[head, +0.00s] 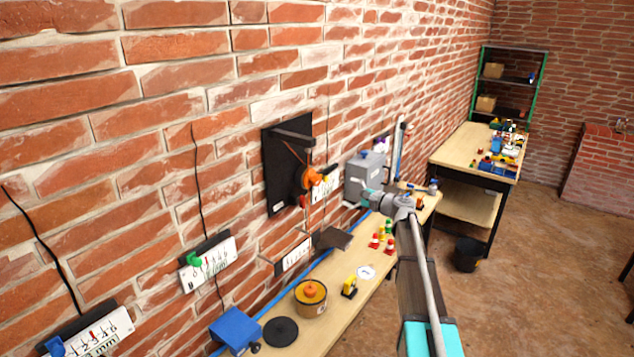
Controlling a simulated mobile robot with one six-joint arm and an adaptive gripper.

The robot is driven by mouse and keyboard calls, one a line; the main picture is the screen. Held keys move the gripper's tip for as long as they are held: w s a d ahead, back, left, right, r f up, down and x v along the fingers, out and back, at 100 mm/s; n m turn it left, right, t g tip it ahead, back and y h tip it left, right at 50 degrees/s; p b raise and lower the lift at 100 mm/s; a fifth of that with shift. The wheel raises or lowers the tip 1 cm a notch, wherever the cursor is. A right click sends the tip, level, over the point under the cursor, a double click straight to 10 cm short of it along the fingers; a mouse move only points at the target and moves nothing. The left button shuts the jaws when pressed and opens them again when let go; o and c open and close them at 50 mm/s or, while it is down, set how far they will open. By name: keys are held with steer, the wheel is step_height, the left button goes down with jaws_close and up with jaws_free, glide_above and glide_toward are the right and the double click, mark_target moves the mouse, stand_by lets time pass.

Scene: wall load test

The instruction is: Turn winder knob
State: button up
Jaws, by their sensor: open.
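An orange winder (306,179) is fixed to a black panel (279,190) on the brick wall. My gripper (370,199) is at the end of my arm, to the right of the winder and in front of a grey box (364,176). It is open, small in view, and its fingers are hard to make out. It appears apart from the winder.
A long wooden bench (345,292) runs below, with a brown pot (311,297), a blue box (235,329), a black disc (280,331) and small red-and-white pieces (375,241). Scale cards (208,263) hang on the wall. A second table (455,150) and a bucket (467,254) stand farther back.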

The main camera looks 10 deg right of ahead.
mark_target(319, 181)
steer(key=n, duration=0.8)
steer(key=shift+s+d, duration=0.1)
steer(key=shift+d, duration=0.1)
steer(key=shift+a, duration=0.1)
steer(key=x, duration=1.3)
steer(key=shift+w+a, duration=0.25)
steer(key=c, duration=1.2)
